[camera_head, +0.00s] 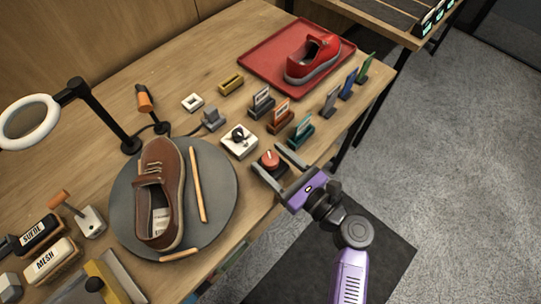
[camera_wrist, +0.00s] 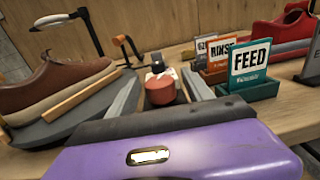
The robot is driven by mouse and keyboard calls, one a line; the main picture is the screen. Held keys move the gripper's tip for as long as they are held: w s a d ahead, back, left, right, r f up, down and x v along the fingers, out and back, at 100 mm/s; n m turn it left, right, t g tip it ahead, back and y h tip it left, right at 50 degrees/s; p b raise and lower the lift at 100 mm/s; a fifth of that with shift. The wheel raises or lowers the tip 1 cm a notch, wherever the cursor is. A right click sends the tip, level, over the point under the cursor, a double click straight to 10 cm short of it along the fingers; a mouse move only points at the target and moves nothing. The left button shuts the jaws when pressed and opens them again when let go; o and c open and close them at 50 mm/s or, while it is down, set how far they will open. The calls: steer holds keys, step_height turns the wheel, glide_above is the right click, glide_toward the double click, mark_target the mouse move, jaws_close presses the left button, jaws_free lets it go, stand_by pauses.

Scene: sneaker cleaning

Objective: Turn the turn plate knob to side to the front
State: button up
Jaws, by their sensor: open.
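A red round knob (camera_head: 269,159) sits on a dark base near the table's front edge, right of the grey turn plate (camera_head: 226,208). The knob shows in the wrist view (camera_wrist: 160,89) between my two fingers. My gripper (camera_head: 272,162) is purple with grey fingers and is open. One finger is on each side of the knob, and I cannot tell whether they touch it. A brown shoe (camera_head: 166,195) rests on the turn plate with two wooden sticks (camera_head: 197,185) beside it.
A white box with a black knob (camera_head: 239,141) stands just behind the red knob. Small labelled holders, including a teal FEED one (camera_wrist: 248,72), stand to the right. A red tray (camera_head: 262,65) holds a red shoe (camera_head: 314,60). Brushes (camera_head: 48,262) lie at the left.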

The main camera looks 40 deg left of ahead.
steer(key=shift+a, duration=0.35)
jaws_close()
